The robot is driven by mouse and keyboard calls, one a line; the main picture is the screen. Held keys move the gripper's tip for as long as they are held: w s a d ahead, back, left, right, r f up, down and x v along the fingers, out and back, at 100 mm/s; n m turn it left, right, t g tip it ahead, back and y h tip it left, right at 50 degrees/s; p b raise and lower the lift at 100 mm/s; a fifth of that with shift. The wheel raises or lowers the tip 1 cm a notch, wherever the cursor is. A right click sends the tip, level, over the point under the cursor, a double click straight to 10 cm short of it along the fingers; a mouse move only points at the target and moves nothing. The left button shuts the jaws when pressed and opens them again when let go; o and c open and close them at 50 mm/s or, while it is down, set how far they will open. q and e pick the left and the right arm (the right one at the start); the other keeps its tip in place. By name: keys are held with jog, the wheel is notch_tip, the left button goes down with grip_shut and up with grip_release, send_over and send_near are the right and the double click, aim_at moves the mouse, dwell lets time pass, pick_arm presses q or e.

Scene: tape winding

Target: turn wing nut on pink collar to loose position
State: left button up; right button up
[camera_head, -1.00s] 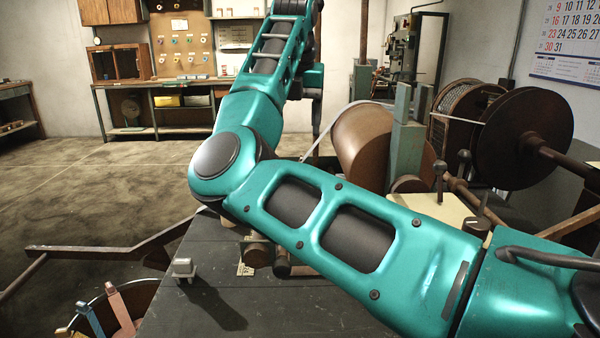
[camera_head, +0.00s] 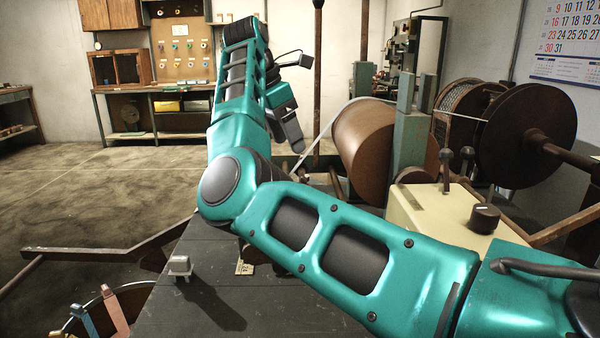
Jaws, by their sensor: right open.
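My right arm crosses the view from the lower right, bends at the elbow on the left and rises to the wrist at the upper middle. My right gripper (camera_head: 288,128) hangs below the wrist with its grey fingers pointing down; it is open and I see nothing between the fingers. It is left of a large brown drum (camera_head: 364,150) with a pale tape strip (camera_head: 318,148) running past it. I cannot make out a pink collar or a wing nut; my arm hides part of the machine and bench. My left gripper is not in view.
The dark bench top (camera_head: 190,312) carries a small grey block (camera_head: 180,265). A bin at lower left holds several coloured strips, including a pink one (camera_head: 115,311). A cream control box (camera_head: 440,207) with levers and a dark reel (camera_head: 525,135) stand right. Open floor lies left.

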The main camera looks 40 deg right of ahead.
aim_at(303, 174)
jog(key=b+x, duration=0.1)
jog(key=x, duration=0.7)
jog(key=shift+f, duration=0.25)
jog(key=c, duration=1.1)
